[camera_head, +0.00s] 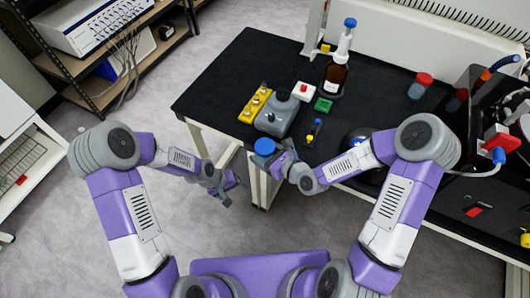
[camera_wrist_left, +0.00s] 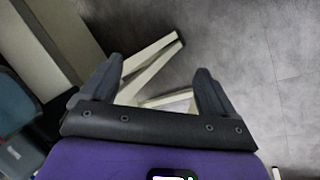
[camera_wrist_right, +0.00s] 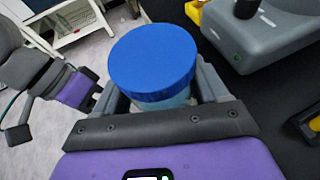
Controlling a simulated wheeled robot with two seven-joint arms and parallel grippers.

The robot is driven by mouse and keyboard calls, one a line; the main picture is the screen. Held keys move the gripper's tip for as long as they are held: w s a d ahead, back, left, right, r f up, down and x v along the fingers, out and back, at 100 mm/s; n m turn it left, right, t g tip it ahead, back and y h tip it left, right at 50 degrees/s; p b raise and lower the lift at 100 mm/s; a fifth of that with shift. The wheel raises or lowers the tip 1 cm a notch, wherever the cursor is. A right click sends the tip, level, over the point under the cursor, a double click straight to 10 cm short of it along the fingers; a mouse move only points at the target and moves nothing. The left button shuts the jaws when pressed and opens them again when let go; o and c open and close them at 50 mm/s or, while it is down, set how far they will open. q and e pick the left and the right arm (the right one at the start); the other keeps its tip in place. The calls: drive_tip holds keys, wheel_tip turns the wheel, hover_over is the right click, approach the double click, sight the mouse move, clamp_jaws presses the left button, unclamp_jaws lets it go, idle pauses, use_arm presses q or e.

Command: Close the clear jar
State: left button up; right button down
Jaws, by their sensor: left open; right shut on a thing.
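A jar with a wide blue lid (camera_head: 264,147) is held in my right gripper (camera_head: 275,160) at the front edge of the black bench. In the right wrist view the blue lid (camera_wrist_right: 152,62) covers the top, and a strip of pale, see-through body shows under it between the fingers. Whether the lid is screwed tight cannot be told. My left gripper (camera_head: 226,190) is open and empty, low in front of the bench and left of the jar; its spread fingers also show in the left wrist view (camera_wrist_left: 160,92). A clear jar with a red lid (camera_head: 420,86) stands at the bench's back right.
On the black bench (camera_head: 225,85) stand a grey device (camera_head: 277,117), a yellow rack (camera_head: 256,103), a brown bottle with a dispenser top (camera_head: 337,78), a red-buttoned white box (camera_head: 304,91) and a green box (camera_head: 323,105). A dark machine fills the right.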

use_arm(q)
drive_tip(key=w+r, duration=0.6)
drive_tip(key=w, duration=0.1)
wheel_tip(320, 180, up, 20)
drive_tip(key=n+y, duration=0.4)
hover_over(265, 146)
drive_tip(key=shift+w+a+g, duration=0.3)
drive_tip(key=shift+g, duration=0.1)
drive_tip(key=shift+s+d+r, duration=0.25)
drive_tip(key=shift+s+r, duration=0.1)
drive_tip(key=shift+r, duration=0.05)
drive_tip(key=shift+f, duration=0.15)
drive_tip(key=shift+f, duration=3.9)
drive_tip(key=shift+c, duration=0.5)
